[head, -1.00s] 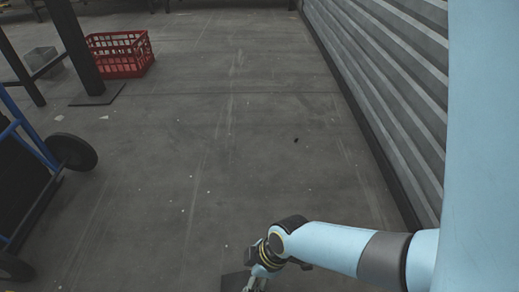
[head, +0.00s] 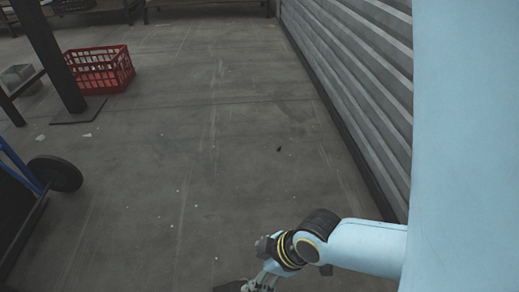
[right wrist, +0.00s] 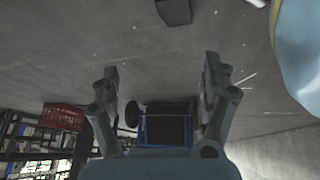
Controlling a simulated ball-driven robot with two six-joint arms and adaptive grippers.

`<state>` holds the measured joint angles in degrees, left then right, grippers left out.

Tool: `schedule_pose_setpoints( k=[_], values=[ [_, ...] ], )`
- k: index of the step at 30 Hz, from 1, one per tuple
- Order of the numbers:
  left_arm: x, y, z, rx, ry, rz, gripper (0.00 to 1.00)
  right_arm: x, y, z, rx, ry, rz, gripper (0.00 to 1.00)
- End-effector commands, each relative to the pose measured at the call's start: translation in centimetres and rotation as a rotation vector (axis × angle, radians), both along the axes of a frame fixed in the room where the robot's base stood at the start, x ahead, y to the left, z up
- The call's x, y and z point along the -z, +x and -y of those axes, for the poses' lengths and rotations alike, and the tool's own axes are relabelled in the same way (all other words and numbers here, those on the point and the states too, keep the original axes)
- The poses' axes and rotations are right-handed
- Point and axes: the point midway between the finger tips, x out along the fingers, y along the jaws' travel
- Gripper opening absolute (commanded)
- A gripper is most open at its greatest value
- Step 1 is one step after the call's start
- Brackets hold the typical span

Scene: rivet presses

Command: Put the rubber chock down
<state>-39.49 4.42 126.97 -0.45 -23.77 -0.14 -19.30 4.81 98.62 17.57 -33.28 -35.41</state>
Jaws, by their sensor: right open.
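A dark block, which looks like the rubber chock (right wrist: 174,11), shows at the top edge of the right wrist view, partly cut off. It appears to lie on the concrete floor, clear of the fingers. In the head view a dark piece that seems to be the same chock (head: 229,286) shows at the bottom edge, beside my right gripper (head: 262,283). In the right wrist view my right gripper (right wrist: 161,72) has its two fingers spread wide with nothing between them. My left gripper is in neither view.
A red crate (head: 101,69) stands at the far left beside a dark post (head: 48,55). A blue hand truck with a black wheel (head: 55,173) is at the left. A ribbed metal wall (head: 350,75) runs along the right. The middle floor is clear.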

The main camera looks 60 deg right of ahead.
Motion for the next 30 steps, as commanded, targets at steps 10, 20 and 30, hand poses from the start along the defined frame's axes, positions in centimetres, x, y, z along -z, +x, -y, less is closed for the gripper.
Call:
schedule_pose_setpoints(
  k=[10, 20, 30],
  values=[
    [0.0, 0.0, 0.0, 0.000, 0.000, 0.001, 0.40, -15.2, -1.1, 1.1, 0.343, 0.098, 0.260, 0.80],
    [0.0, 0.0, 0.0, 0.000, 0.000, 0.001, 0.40, -15.8, -1.0, 1.1, 0.357, 0.107, 0.271, 0.80],
    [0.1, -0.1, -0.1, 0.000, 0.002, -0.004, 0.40, -15.6, -1.1, 1.2, 0.357, 0.105, 0.265, 0.80]
  ],
)
